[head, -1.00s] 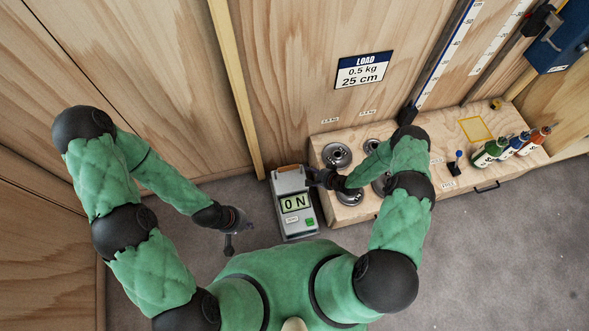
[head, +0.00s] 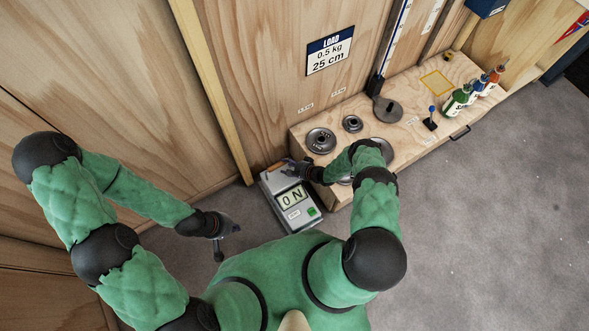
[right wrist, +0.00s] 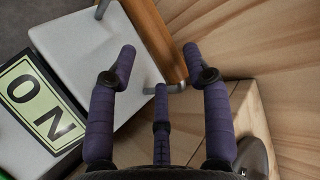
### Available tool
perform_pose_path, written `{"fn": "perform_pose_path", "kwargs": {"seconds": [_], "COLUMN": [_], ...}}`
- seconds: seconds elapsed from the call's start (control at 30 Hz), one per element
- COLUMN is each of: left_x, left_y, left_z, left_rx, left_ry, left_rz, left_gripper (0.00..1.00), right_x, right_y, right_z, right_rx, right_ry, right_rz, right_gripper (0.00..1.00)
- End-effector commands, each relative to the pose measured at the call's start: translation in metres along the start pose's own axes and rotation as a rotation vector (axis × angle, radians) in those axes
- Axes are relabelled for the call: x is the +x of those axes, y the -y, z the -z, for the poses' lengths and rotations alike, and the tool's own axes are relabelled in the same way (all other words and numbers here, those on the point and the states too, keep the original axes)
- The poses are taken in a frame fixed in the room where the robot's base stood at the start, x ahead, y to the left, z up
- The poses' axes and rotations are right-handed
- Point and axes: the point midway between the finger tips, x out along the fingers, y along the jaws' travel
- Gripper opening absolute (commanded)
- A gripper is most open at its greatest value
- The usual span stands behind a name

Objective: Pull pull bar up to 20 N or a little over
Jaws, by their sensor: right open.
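The grey force gauge (head: 291,201) stands on the floor beside the wooden bench, and its green display (head: 292,197) reads 0 N. The orange-brown pull bar (head: 277,167) is at the gauge's far end, partly hidden by my right gripper (head: 293,169). In the right wrist view the pull bar (right wrist: 152,35) runs on metal brackets between and beyond the spread purple fingertips of my right gripper (right wrist: 160,60). The fingers are open and not closed on the bar; whether they touch it I cannot tell. My left gripper (head: 226,236) is open and empty, left of the gauge.
A load sign (head: 330,51) reads 0.5 kg, 25 cm. Grey floor is free at right (head: 500,220).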

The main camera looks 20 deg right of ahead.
Motion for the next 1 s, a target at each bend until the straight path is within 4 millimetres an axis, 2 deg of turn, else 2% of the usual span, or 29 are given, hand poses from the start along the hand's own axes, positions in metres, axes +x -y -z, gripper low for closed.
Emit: {"fn": "perform_pose_path", "kwargs": {"seconds": [0.1, 0.3, 0.67, 0.7, 0.87, 1.0], "left_x": [0.008, 0.013, 0.014, 0.014, 0.014, 0.014], "left_y": [0.003, 0.005, 0.005, 0.005, 0.005, 0.005], "left_z": [0.001, 0.001, 0.001, 0.001, 0.001, 0.001], "left_rx": [0.0, 0.0, 0.0, 0.0, 0.0, 0.0], "left_ry": [0.0, -0.001, -0.001, -0.001, -0.001, -0.001], "left_rz": [0.0, 0.0, 0.0, 0.0, 0.0, 0.0], "left_gripper": [0.0, 0.0, 0.0, 0.0, 0.0, 0.0], "right_x": [0.019, 0.036, 0.04, 0.04, 0.04, 0.04], "right_y": [-0.002, -0.001, 0.001, 0.001, 0.001, 0.001], "right_z": [-0.001, 0.0, 0.0, 0.0, 0.0, 0.0], "right_rx": [-0.001, -0.001, 0.001, 0.001, 0.001, 0.001], "right_ry": [0.001, 0.0, -0.001, -0.001, -0.001, -0.001], "right_rz": [0.001, 0.0, 0.0, 0.0, 0.0, 0.0], "right_gripper": [0.5, 0.5, 0.5, 0.47, 0.02, 0.0]}}
